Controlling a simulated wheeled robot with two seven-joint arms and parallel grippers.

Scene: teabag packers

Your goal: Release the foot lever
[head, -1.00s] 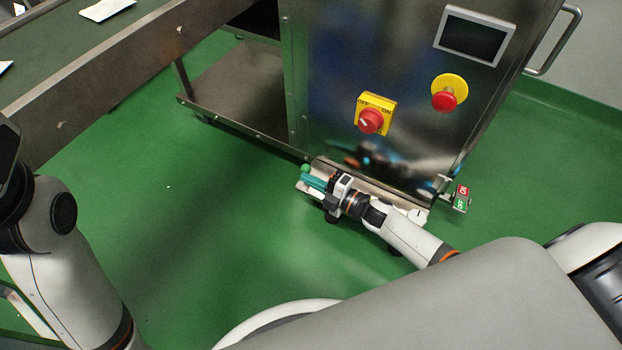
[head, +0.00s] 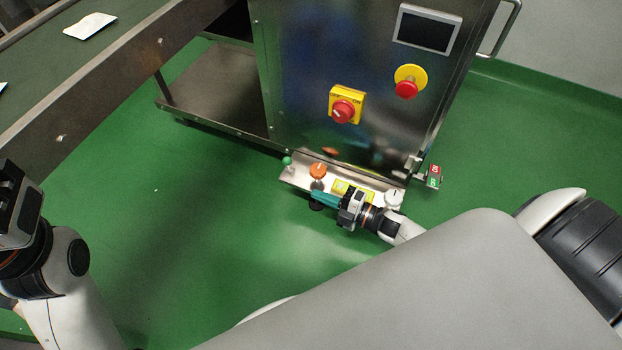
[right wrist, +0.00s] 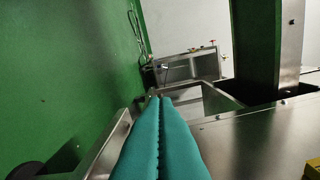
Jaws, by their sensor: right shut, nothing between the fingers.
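A small lever-like piece with red and green marked plates (head: 433,176) sticks out at the machine's lower right corner, near the floor. A low metal ledge (head: 299,180) along the machine's foot carries a green knob (head: 287,161), an orange knob (head: 318,171) and a white knob (head: 394,198). Which of these is the foot lever is unclear. My right gripper (head: 318,199) is shut and empty, just in front of the ledge below the orange knob. Its teal fingers lie together in the right wrist view (right wrist: 160,105). My left arm shows at the left edge; its fingers are not visible.
The steel machine (head: 300,60) has a yellow and red rotary switch (head: 344,111), a red stop button (head: 407,88) and a screen (head: 427,30). A conveyor (head: 60,135) runs at upper left. The green floor (head: 180,230) is clear to the left.

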